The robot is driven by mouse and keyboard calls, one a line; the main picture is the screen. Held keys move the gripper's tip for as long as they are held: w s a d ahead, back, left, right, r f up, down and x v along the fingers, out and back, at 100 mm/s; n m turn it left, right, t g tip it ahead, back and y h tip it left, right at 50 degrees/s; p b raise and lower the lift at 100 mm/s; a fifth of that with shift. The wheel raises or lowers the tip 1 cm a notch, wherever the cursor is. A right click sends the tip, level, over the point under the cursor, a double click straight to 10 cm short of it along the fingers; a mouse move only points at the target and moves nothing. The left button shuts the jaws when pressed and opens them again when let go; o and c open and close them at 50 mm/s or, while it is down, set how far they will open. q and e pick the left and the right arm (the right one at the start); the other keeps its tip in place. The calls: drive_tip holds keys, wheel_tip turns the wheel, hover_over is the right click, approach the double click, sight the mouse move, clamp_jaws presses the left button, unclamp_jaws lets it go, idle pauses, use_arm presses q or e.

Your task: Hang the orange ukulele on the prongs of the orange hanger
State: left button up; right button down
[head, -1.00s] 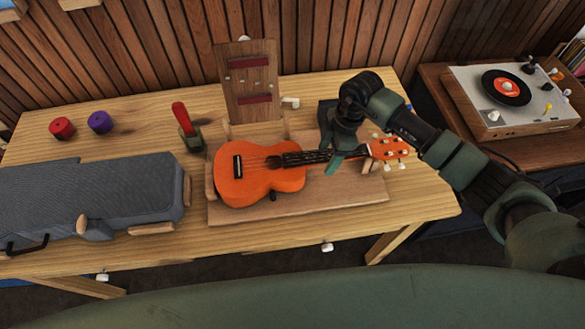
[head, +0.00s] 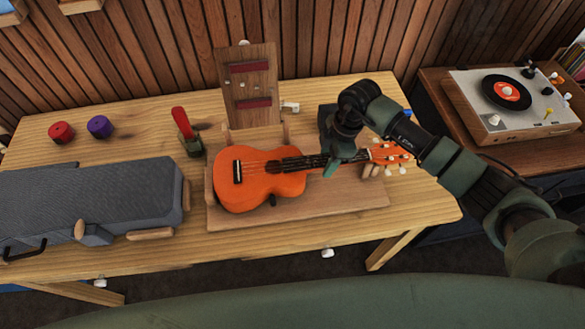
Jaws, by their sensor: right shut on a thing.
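The orange ukulele (head: 262,180) is over a flat wooden stand (head: 330,207) on the workbench, its body to the left and its headstock (head: 391,153) to the right. My right gripper (head: 337,163) is shut on its dark neck, reaching from the right. I cannot tell whether the body still touches the stand. The orange hanger and its prongs cannot be made out in this view. My left gripper is not in view.
An upright wooden board (head: 249,88) with dark red bars stands behind the ukulele. A grey case (head: 85,195) lies at left, near a red-handled tool (head: 183,125), a red spool (head: 61,132) and a purple spool (head: 99,126). A record player (head: 505,95) stands at right.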

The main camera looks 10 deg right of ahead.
drive_tip(key=shift+r, duration=0.15)
drive_tip(key=shift+a+p+v, duration=0.15)
drive_tip(key=shift+p+v, duration=0.55)
drive_tip(key=shift+p, duration=0.05)
drive_tip(key=shift+a+p+v, duration=0.15)
drive_tip(key=shift+p+v, duration=0.5)
drive_tip(key=shift+p, duration=0.1)
drive_tip(key=shift+r, duration=0.15)
drive_tip(key=shift+a+p+v, duration=0.25)
drive_tip(key=shift+p+v, duration=0.85)
drive_tip(key=shift+v, duration=0.1)
drive_tip(key=shift+a+p+v, duration=0.25)
drive_tip(key=shift+p+v, duration=0.85)
drive_tip(key=shift+v, duration=0.1)
drive_tip(key=shift+r, duration=0.2)
